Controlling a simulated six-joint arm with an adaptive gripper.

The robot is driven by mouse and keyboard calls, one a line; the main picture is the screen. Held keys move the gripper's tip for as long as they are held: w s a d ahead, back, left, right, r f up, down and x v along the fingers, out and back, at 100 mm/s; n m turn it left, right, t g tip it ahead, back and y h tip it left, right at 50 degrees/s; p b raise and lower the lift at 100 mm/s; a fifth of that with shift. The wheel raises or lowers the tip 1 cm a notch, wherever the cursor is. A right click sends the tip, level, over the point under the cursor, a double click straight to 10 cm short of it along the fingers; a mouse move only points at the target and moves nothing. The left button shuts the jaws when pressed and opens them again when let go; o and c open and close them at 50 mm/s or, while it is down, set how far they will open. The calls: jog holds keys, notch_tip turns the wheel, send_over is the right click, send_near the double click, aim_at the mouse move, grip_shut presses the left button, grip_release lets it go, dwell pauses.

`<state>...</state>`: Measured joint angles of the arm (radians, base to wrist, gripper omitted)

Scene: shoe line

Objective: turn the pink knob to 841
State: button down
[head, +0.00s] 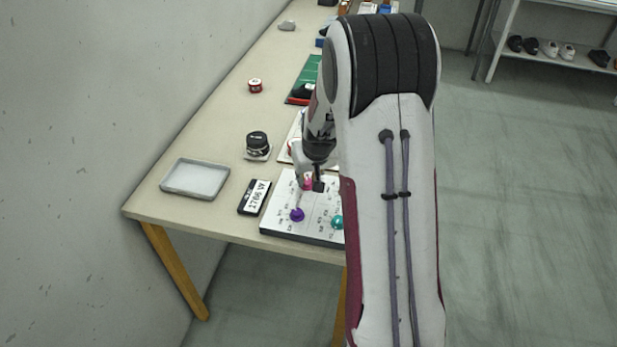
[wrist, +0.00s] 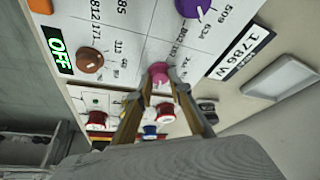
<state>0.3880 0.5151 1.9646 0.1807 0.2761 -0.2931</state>
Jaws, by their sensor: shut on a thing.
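The panel also bears a purple knob (head: 297,214), a teal knob (head: 337,222), a brown knob (wrist: 89,60) and a green OFF display (wrist: 57,50). A "1786 W" display (head: 256,197), a grey tray (head: 195,178) and a black jar (head: 257,141) lie left of the panel.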

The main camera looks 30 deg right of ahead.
jog(key=shift+m, duration=0.4)
dwell(0.5)
jog(key=c, duration=1.8)
grip_release()
jog(key=shift+c, duration=0.2)
jog(key=shift+r, duration=0.15)
jog(key=v, duration=1.1)
jog(key=shift+a+r, duration=0.25)
jog(key=shift+r, duration=0.15)
jog(key=shift+s, duration=0.1)
